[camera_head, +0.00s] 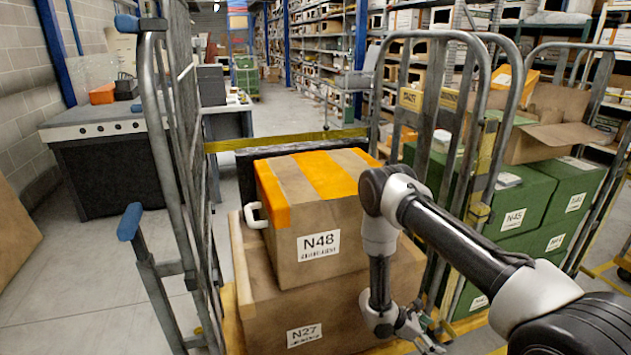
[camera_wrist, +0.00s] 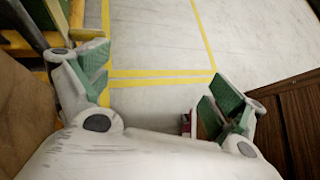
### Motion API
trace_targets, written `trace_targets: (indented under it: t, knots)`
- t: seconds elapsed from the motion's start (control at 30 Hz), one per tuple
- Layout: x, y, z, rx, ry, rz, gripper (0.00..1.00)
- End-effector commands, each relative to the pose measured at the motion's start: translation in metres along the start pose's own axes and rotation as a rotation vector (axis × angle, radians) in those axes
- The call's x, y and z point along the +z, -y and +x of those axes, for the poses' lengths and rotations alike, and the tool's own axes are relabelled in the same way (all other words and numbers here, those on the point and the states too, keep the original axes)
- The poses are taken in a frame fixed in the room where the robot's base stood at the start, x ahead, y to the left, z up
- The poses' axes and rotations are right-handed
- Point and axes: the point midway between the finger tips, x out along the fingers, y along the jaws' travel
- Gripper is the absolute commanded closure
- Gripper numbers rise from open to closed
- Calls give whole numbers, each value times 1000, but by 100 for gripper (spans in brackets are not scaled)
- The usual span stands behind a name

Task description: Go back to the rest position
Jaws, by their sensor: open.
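My gripper (camera_head: 402,330) hangs low in the head view, in front of the right part of the stacked cardboard boxes. In the wrist view my gripper (camera_wrist: 155,100) has its two green-padded fingers spread wide apart with nothing between them. Pale floor with yellow lines shows between the fingers. My arm comes in from the lower right and bends down at the elbow beside the box marked N48 (camera_head: 290,258). That box has orange tape on top and sits on a larger box marked N27 (camera_head: 262,305).
A grey roll cage (camera_head: 160,130) stands around the boxes, its open gate on the left. Another cage at right holds green crates (camera_head: 520,195) and an open carton (camera_head: 550,140). A dark workbench (camera_head: 110,165) stands at left. Clear floor runs down the aisle (camera_head: 290,120).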

Motion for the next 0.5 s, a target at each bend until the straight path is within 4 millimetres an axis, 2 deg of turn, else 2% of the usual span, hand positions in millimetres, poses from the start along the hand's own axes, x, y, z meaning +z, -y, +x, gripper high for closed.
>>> trace_targets:
  t: [0.03,0.27,0.4,0.5]
  knots:
    - [21,0,-12,-33,2,48,5]
    - [122,14,-74,-200,-21,301,5]
    - [190,34,-121,-307,-79,489,5]
    - [234,53,-153,-377,-139,619,5]
